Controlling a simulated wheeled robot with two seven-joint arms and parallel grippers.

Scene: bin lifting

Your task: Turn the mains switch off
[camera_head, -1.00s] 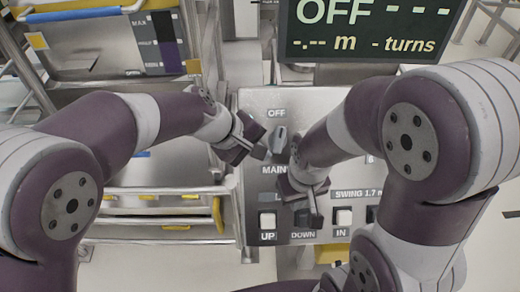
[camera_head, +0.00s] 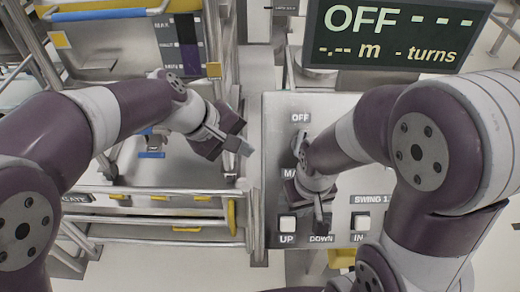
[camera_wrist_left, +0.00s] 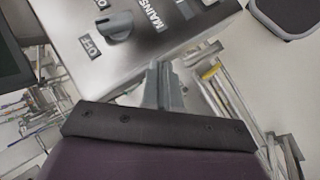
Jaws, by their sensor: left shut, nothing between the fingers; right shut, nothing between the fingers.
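The mains switch is a grey rotary knob (camera_head: 299,142) on the metal control panel (camera_head: 275,185), partly hidden by my right arm in the head view. In the left wrist view the knob (camera_wrist_left: 117,26) shows clearly, its handle pointing toward the OFF label (camera_wrist_left: 92,48). The sign above the panel (camera_head: 395,35) reads OFF. My left gripper (camera_head: 244,148) is shut and empty, left of the panel and apart from the knob; its fingertips (camera_wrist_left: 158,75) show in the wrist view. My right gripper (camera_head: 321,220) is shut and empty, over the panel's lower buttons.
The panel has a white UP button (camera_head: 288,224) and a white IN button (camera_head: 361,222), close to my right gripper. A metal frame with rails (camera_head: 165,215) stands left of the panel. There is some free room between my left gripper and the panel.

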